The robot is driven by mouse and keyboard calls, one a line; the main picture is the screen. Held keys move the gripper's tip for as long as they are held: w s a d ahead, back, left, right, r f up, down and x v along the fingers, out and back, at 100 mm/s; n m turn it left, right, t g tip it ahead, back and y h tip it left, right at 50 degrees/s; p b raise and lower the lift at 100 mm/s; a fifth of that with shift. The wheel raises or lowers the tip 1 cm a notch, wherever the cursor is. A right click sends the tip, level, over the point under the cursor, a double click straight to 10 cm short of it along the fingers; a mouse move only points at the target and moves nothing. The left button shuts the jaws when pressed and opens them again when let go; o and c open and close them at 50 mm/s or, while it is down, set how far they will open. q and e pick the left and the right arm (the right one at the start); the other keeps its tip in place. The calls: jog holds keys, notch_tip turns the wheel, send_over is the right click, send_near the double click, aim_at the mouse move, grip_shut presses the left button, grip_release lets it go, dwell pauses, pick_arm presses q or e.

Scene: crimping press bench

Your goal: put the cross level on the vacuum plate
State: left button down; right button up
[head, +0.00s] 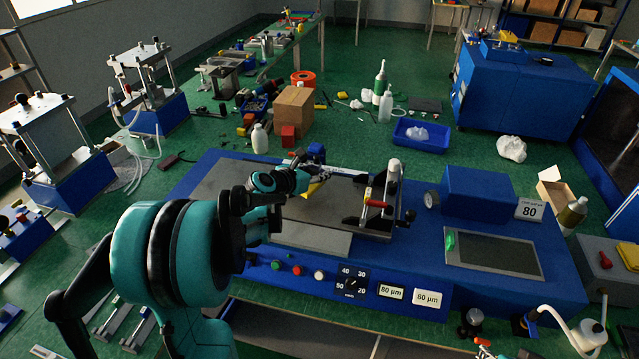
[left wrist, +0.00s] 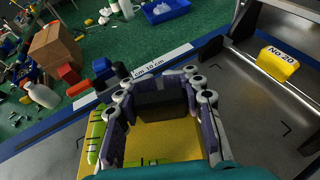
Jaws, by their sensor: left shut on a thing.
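The cross level (left wrist: 160,147) is a yellow block with a green vial along its left side in the left wrist view. A yellow part of it shows in the head view (head: 313,189). My left gripper (head: 303,180) is shut on it, with the fingers on both sides of a dark upper part in the left wrist view (left wrist: 160,95). The vacuum plate (head: 318,238) is the flat grey bed of the blue machine; the level is over it. I cannot tell whether the level touches the plate. My right gripper is not in view.
A drawdown bar carriage (head: 374,205) stands on the bed right of my gripper, with a yellow "No 20" tag (left wrist: 278,64) near it. The machine has a gauge, screen (head: 492,253) and front knobs. A cardboard box (head: 293,108) and bottles stand behind.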

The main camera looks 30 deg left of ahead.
pick_arm(q)
jog(key=shift+f+b, duration=0.7)
jog(key=shift+f, duration=1.15)
jog(key=shift+f, duration=0.15)
jog(key=c, duration=1)
grip_release()
